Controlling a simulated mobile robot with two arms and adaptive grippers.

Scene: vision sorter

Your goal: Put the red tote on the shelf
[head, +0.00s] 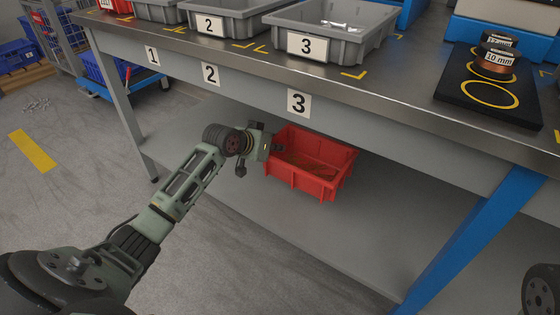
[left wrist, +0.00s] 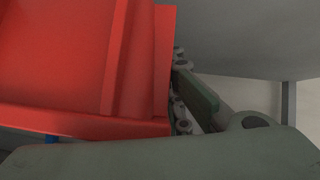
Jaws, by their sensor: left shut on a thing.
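The red tote (head: 312,187) is under the table, below the number 3 label, over the grey lower shelf (head: 230,185). It looks about level; I cannot tell whether its base touches the shelf. My left gripper (head: 269,147) reaches in from the left and is shut on the tote's left side. In the left wrist view the tote (left wrist: 60,60) fills the upper left, with its wall at the gripper's fingers (left wrist: 185,100). The tote's inside is shaded, so its contents are unclear. My right gripper is not in view.
The table edge (head: 330,97) overhangs the tote, with grey bins (head: 345,50) on top. A blue leg brace (head: 475,240) stands to the right. A black mat (head: 455,98) with spools is on the table's right. The lower shelf around the tote looks clear.

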